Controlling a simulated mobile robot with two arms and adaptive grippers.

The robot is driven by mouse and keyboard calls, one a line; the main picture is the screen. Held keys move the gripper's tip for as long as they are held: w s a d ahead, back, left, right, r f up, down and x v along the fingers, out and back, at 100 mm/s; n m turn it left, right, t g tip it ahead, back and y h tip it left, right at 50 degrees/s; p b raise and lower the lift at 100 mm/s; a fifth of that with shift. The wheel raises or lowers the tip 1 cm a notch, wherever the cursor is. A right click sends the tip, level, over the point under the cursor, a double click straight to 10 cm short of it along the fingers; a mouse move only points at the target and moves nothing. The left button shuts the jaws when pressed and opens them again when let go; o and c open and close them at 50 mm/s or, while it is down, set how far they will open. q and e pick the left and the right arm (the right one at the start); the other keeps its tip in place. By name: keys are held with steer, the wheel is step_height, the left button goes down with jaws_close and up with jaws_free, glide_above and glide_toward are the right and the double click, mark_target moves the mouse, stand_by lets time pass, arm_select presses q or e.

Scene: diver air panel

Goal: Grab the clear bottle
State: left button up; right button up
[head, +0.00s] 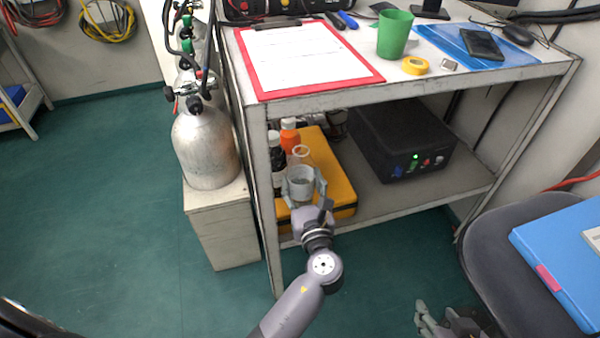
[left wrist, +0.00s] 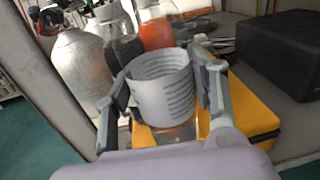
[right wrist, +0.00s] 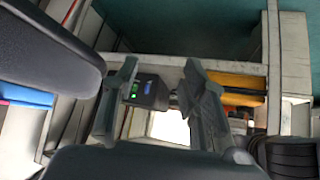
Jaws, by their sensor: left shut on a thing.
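The clear bottle (head: 300,155) is see-through with a pale printed label band, which shows in the left wrist view (left wrist: 162,88). It stands upright over the orange-yellow case on the lower shelf; whether it touches the case is hard to tell. My left gripper (head: 303,181) is shut on the bottle, one finger on each side of the label (left wrist: 160,90). My right gripper (head: 440,320) is low at the right near the chair; in the right wrist view its fingers (right wrist: 158,90) are apart with nothing between them.
A dark bottle (head: 277,165) and an orange bottle (head: 290,136) stand close beside and behind the clear one. The orange-yellow case (head: 336,190) lies beneath. A black box (head: 405,140) sits to the right. The upper shelf edge (head: 420,84) overhangs, and a front leg (head: 262,200) stands left.

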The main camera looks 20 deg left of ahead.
arm_select(q)
steer(key=p+v, duration=0.2)
steer(key=v, duration=1.2)
arm_select(e)
steer(key=s+d+f+g, duration=0.1)
steer(key=s+g, duration=0.1)
steer(key=s, duration=0.2)
steer(key=s+d+f+g+h, duration=0.1)
steer(key=s+d+f+g, duration=0.1)
steer(key=s, duration=0.3)
steer(key=shift+g, duration=0.5)
arm_select(q)
steer(key=shift+s+d, duration=0.15)
arm_select(e)
steer(key=shift+s+f, duration=0.1)
steer(key=shift+s, duration=0.05)
